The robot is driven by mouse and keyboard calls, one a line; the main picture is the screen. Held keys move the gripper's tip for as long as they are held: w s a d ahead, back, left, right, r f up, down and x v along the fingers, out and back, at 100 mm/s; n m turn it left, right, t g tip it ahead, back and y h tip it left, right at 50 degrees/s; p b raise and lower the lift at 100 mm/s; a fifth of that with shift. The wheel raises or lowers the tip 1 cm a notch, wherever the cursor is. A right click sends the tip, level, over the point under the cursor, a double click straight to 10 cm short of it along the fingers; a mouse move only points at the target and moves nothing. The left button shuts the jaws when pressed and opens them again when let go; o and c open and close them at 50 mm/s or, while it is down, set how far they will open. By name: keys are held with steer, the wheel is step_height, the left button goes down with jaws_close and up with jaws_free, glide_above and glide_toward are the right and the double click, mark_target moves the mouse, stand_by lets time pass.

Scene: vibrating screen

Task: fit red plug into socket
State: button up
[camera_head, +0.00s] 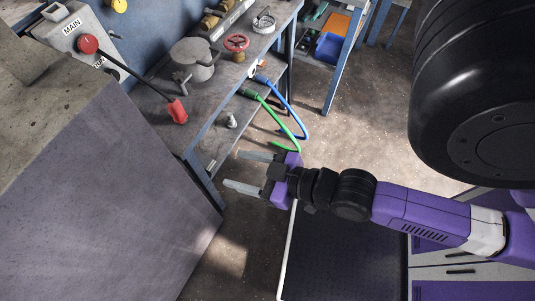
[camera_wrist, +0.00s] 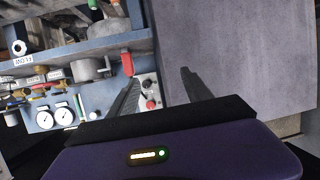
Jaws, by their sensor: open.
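A red plug (camera_head: 177,110) sits near the front edge of the bench, at the end of a black cable or rod that runs up toward the MAIN box. What seems to be the same red plug (camera_wrist: 127,62) shows in the wrist view, near the left finger. My gripper (camera_head: 245,171) is open and empty, apart from the plug and to its lower right in the head view. Its two fingers also show spread apart in the wrist view (camera_wrist: 160,90). I cannot clearly pick out the red plug's socket in either view.
Green (camera_head: 248,93) and blue (camera_head: 262,79) plugs with hanging cables lie at the bench edge. A grey pot (camera_head: 193,62) and a red valve wheel (camera_head: 236,42) stand behind. A large grey block (camera_head: 95,190) borders the bench's near side. The floor before the bench is open.

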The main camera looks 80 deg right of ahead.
steer(key=s+a+r+n+t+y, duration=0.1)
steer(key=s+a+r+y, duration=0.1)
steer(key=s+a+r, duration=0.3)
steer(key=shift+s+a+r+n, duration=0.3)
steer(key=shift+s+r, duration=0.45)
steer(key=shift+s, duration=0.25)
stand_by(1.7)
